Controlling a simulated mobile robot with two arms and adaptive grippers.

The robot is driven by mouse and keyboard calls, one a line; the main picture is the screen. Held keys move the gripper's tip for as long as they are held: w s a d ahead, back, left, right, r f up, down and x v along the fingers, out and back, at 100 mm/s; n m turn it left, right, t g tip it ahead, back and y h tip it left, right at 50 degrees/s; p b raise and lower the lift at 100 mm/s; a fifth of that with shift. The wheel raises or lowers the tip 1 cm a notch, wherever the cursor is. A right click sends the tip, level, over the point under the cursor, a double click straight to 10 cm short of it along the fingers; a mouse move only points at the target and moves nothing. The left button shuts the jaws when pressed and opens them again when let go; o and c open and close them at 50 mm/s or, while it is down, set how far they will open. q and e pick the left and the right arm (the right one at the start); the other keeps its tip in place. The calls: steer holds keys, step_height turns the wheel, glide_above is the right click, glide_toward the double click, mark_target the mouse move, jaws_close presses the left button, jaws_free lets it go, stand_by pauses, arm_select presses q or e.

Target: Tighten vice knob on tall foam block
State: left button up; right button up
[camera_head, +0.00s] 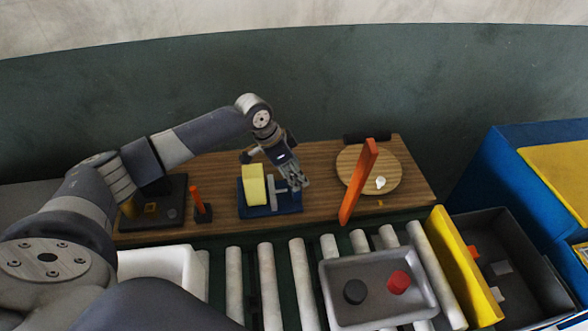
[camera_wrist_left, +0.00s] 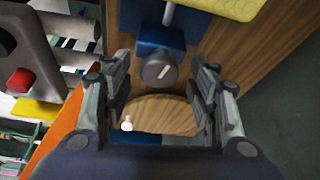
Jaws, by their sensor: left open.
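The tall yellow foam block (camera_head: 255,186) stands upright in the blue vice (camera_head: 289,206), against a grey jaw plate. In the left wrist view its yellow side (camera_wrist_left: 228,7) is cut off at the top. The grey round vice knob (camera_wrist_left: 157,71) with a pale line on its face shows there at the end of a metal rod. My left gripper (camera_head: 298,185) is at the vice's right side. In the left wrist view its open fingers (camera_wrist_left: 158,67) flank the knob, with gaps on both sides. The knob is hidden behind the gripper in the head view. My right gripper is not in view.
An orange-handled tool (camera_head: 197,198) is left. A grey tray (camera_head: 373,311) with a black and a red knob sits on the rollers in front.

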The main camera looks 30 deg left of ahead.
arm_select(q)
steer(key=shift+f, duration=0.1)
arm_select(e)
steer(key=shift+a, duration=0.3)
arm_select(q)
steer(key=c, duration=1)
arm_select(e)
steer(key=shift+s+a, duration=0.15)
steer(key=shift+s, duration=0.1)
